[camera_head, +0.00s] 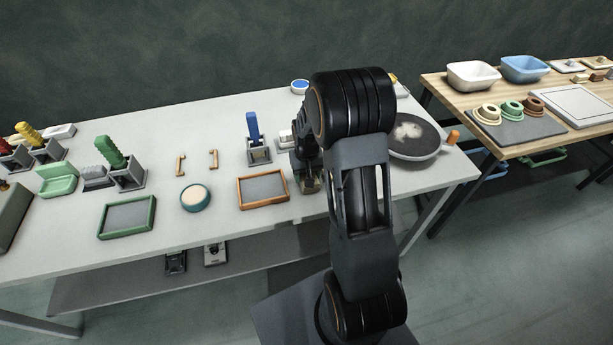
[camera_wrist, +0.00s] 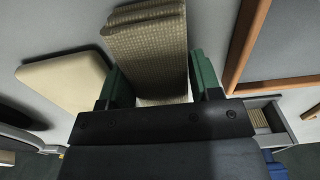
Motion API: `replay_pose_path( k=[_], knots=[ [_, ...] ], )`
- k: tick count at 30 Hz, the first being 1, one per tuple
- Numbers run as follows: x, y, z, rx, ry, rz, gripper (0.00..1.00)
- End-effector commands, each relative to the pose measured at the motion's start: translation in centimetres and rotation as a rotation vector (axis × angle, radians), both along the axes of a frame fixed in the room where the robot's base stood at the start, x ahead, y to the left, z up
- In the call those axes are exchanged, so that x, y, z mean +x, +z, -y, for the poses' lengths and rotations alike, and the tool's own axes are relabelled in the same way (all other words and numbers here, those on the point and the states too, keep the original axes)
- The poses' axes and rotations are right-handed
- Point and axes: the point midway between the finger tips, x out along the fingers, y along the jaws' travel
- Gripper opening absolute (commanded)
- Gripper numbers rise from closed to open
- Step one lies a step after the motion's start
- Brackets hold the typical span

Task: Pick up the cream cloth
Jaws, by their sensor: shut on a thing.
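The cream cloth (camera_wrist: 148,45) is a folded, woven-textured piece in the wrist view. It sits between the green-tipped fingers of my gripper (camera_wrist: 160,80), which are shut on it. The cloth extends upward in the picture past the fingertips, with its folded layers at the far end. Its near end is partly hidden by the gripper body. In the head view my arm covers most of the gripper and the cloth cannot be made out clearly.
A beige rounded block (camera_wrist: 62,80) lies left of the cloth. The orange-brown framed tray (camera_head: 240,193) is close by on the grey table (camera_head: 170,235). A blue-handled tool (camera_head: 253,126) stands behind it, and a round dark pan (camera_head: 432,146) lies right of my arm.

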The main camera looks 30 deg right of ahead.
Motion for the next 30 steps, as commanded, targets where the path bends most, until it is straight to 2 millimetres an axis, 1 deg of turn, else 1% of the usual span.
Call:
replay_pose_path(
  k=[5,8,11,14,22,27,30],
  knots=[
    [0.0,0.1,0.0,0.000,0.000,0.001,0.34],
    [0.1,0.6,0.0,-0.001,0.000,0.003,0.34],
    [0.1,1.6,0.0,-0.001,0.000,0.005,0.34],
    [0.0,3.5,0.0,-0.001,0.000,0.006,0.34],
    [-4.5,9.2,-2.3,-0.002,0.002,0.008,0.34],
    [-7.8,10.7,-3.9,-0.001,0.003,0.004,0.34],
    [-9.3,11.5,-4.6,-0.001,0.001,0.004,0.34]
  ],
)
